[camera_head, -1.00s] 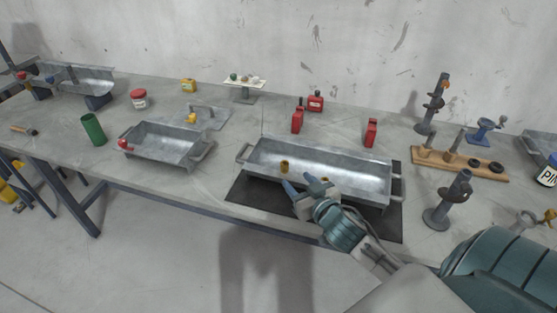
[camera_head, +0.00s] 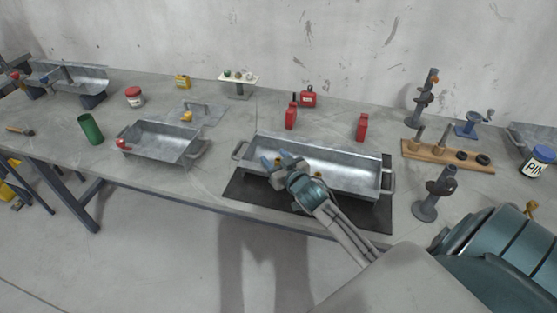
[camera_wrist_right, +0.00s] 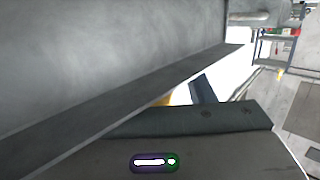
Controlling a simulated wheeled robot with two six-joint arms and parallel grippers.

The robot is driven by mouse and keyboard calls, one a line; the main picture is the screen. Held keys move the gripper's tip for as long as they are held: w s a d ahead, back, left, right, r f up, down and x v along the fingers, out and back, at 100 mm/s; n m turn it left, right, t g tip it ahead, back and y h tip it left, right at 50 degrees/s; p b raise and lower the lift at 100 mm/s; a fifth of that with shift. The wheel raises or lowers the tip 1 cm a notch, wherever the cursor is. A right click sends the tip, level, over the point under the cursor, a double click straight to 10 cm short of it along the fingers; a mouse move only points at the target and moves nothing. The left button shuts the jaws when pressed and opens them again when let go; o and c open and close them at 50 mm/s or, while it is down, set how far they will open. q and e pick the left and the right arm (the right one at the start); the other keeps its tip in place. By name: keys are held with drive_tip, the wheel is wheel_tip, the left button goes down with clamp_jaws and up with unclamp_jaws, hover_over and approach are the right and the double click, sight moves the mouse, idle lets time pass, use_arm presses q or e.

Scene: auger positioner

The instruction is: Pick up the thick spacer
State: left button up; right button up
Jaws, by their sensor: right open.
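In the head view my right gripper (camera_head: 279,159) is at the left part of the long grey metal tray (camera_head: 352,191), above its floor. It is open. A small brass-coloured cylinder (camera_head: 277,162), possibly the thick spacer, shows between its fingertips. I cannot tell whether the fingers touch it. A second brass-coloured piece is largely hidden by my wrist. In the wrist view a yellow sliver (camera_wrist_right: 166,100) shows beside a bluish finger (camera_wrist_right: 203,89); the grey tray wall (camera_wrist_right: 110,105) fills the left. My left gripper is not in view.
The long tray stands on a black mat (camera_head: 240,190). A wooden board (camera_head: 425,151) with posts and dark rings and a dark stand (camera_head: 428,208) are to the right. Red bottles (camera_head: 291,117) stand behind the tray. A smaller grey tray (camera_head: 160,146) is left, with clear tabletop between.

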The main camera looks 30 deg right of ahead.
drive_tip(key=shift+w, duration=0.15)
drive_tip(key=shift+c, duration=0.4)
clamp_jaws()
drive_tip(key=shift+r, duration=0.1)
drive_tip(key=s+r+b, duration=0.2)
drive_tip(key=s, duration=0.6)
drive_tip(key=s+a+r+b, duration=0.1)
drive_tip(key=s+r+b, duration=0.1)
drive_tip(key=s, duration=0.6)
drive_tip(key=shift+r+b, duration=0.35)
drive_tip(key=shift+b, duration=0.45)
